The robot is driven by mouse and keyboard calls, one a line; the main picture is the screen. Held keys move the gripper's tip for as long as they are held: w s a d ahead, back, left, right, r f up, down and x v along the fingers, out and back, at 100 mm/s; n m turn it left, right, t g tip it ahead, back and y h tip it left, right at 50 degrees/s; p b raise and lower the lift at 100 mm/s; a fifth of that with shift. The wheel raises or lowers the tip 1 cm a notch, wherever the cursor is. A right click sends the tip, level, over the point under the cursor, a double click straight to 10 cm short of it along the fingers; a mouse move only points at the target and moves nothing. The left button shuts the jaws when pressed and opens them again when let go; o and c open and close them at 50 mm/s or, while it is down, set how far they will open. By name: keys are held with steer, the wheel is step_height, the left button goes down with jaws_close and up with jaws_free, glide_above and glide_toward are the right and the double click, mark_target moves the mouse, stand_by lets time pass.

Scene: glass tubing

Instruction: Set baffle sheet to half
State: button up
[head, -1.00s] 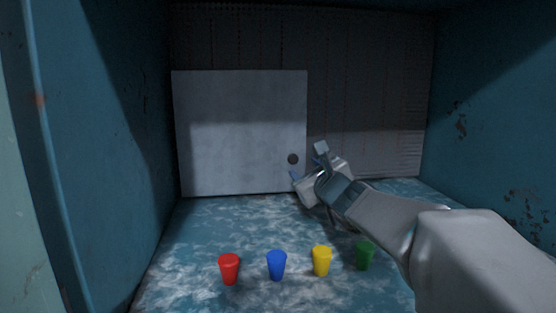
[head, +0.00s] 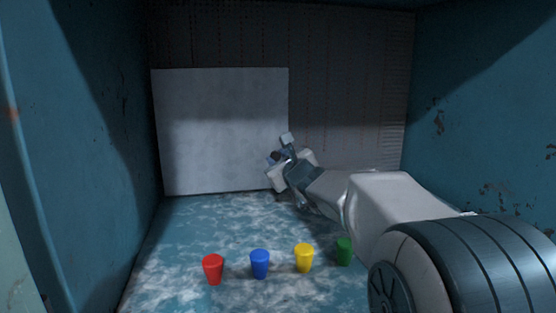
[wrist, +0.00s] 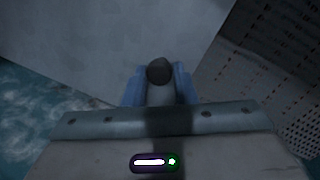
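The baffle sheet (head: 215,125) is a pale flat panel against the back wall, covering its left and middle part. It also fills the upper left of the wrist view (wrist: 80,50). A dark round knob (head: 275,156) sits near its right edge, low down. In the wrist view the knob (wrist: 159,71) stands between the two blue fingers of my gripper (wrist: 160,88), which lie close on both sides of its stem. My gripper (head: 273,159) appears shut on the knob. Part of the sheet's lower right is hidden behind my gripper.
Red (head: 213,269), blue (head: 260,264), yellow (head: 304,258) and green (head: 344,251) cups stand in a row on the blue-white floor, in front of the sheet and left of my arm. Perforated dark wall (head: 350,90) is bare right of the sheet. Blue side walls enclose the space.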

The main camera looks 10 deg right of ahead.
jaws_close()
steer(key=d+p, duration=0.1)
steer(key=d, duration=1.8)
steer(key=shift+f, duration=0.1)
steer(key=o, duration=0.8)
jaws_free()
steer(key=s+d+b, duration=0.2)
steer(key=s+b, duration=0.2)
steer(key=s, duration=0.9)
steer(key=shift+s, duration=0.4)
